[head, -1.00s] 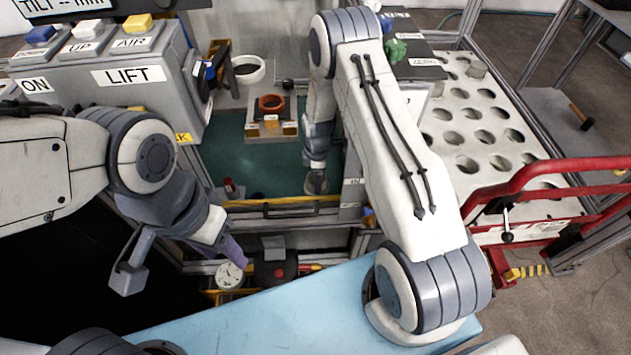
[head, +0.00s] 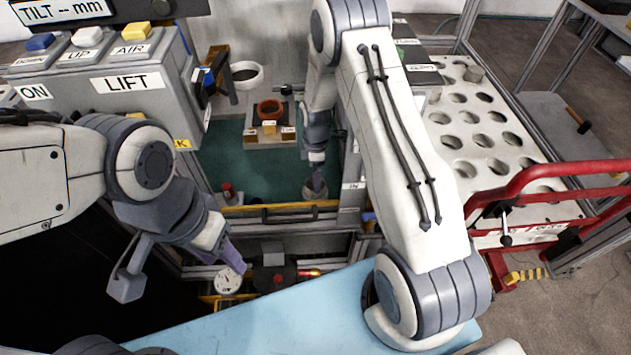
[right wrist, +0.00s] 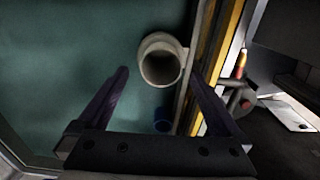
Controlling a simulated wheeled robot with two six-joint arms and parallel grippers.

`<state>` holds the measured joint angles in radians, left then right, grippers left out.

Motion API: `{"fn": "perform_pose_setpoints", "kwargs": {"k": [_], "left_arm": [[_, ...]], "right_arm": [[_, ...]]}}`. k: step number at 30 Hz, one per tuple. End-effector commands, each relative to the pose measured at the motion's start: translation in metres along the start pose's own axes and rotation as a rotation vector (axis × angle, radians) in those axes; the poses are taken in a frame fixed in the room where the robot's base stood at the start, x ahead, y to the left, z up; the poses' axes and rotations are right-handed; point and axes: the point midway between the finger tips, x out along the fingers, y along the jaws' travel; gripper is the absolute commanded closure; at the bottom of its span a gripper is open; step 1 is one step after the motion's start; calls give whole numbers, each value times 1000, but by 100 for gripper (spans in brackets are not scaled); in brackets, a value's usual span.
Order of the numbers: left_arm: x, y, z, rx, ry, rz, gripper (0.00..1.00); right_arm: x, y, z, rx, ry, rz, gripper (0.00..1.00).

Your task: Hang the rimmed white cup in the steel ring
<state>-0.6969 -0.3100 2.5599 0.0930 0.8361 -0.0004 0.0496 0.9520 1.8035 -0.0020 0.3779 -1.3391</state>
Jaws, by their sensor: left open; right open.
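A pale grey-white cup with a thick rim (right wrist: 160,62) stands upright on the green floor of the work bay, seen from above in the right wrist view. In the head view it shows small under my right gripper (head: 317,182). My right gripper is open, with its two dark fingers on either side of the cup and gaps showing. My left gripper (head: 232,254) is open and empty, left of the bay's front edge.
An orange-brown ring (head: 269,108) sits on a block in the bay. A yellow and black front edge (head: 262,212) runs close beside the cup. A blue round thing (right wrist: 162,126) lies near it. The LIFT control box (head: 125,83) stands at left, a white holed rack (head: 480,140) at right.

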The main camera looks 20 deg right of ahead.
Motion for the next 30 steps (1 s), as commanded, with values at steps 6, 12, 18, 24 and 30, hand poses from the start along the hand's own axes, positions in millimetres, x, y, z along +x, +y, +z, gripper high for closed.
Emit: {"fn": "perform_pose_setpoints", "kwargs": {"k": [6,12,18,24,30], "left_arm": [[1,0,0,0,0,0,50],[1,0,0,0,0,0,50],[1,0,0,0,0,0,50],[1,0,0,0,0,0,50],[1,0,0,0,0,0,50]], "right_arm": [[-46,0,0,0,1,2,0],[-67,0,0,0,0,0,0],[-71,0,0,0,0,-2,0],[-71,0,0,0,0,-2,0],[-72,-1,-1,2,0,-1,0]]}}
